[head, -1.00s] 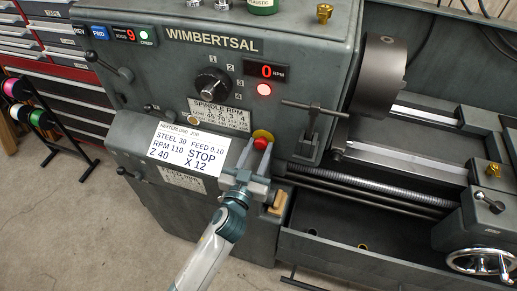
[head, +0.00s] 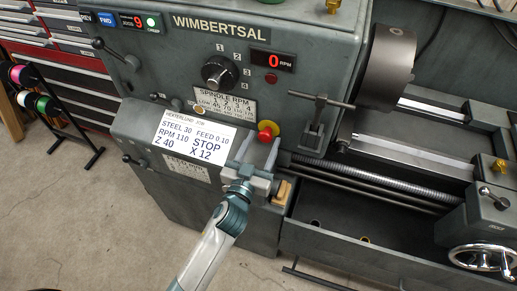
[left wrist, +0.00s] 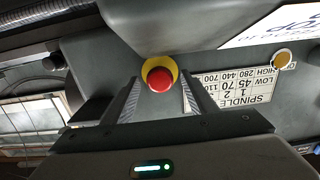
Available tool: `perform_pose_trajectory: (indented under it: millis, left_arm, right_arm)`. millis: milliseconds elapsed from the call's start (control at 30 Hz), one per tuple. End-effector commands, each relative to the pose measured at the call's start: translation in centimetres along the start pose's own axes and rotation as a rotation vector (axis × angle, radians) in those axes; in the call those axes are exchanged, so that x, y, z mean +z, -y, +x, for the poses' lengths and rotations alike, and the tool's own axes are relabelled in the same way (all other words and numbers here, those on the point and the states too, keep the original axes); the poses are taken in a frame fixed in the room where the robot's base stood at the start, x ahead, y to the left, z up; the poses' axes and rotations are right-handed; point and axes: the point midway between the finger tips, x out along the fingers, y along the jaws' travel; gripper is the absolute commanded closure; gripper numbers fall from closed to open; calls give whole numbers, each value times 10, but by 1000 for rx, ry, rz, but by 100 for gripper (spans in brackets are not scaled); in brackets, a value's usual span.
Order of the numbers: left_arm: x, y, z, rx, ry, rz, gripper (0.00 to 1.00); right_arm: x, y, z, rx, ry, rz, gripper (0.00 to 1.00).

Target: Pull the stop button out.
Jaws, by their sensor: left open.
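The stop button (head: 265,132) is a red knob on a yellow base, on the front of the grey lathe headstock. In the left wrist view the red knob (left wrist: 160,78) sits centred ahead of the two fingers, with its yellow ring showing around it. My left gripper (head: 259,148) is open and empty, with its fingers pointing at the button, one to each side of the knob's line. I see clear gaps between the knob and the fingers (left wrist: 161,95) in the left wrist view. My right gripper does not show.
A white job card (head: 195,137) lies left of the button on the headstock ledge. The speed knob (head: 219,73) and an RPM display (head: 273,61) reading 0 are above. A lever (head: 320,105) stands right of the button, near the chuck (head: 388,65).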

Motion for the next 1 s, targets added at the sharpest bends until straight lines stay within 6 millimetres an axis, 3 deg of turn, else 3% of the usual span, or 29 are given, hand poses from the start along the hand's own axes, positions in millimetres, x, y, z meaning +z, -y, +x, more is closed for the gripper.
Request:
perform_pose_trajectory:
  millis: [167,367,1000]
  left_arm:
    - [1,0,-7,0,0,0,48]
    - [2,0,-29,0,1,-2,48]
    - [4,0,-147,0,2,-1,48]
  right_arm:
    - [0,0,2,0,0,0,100]
    - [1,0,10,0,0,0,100]
    - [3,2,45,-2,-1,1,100]
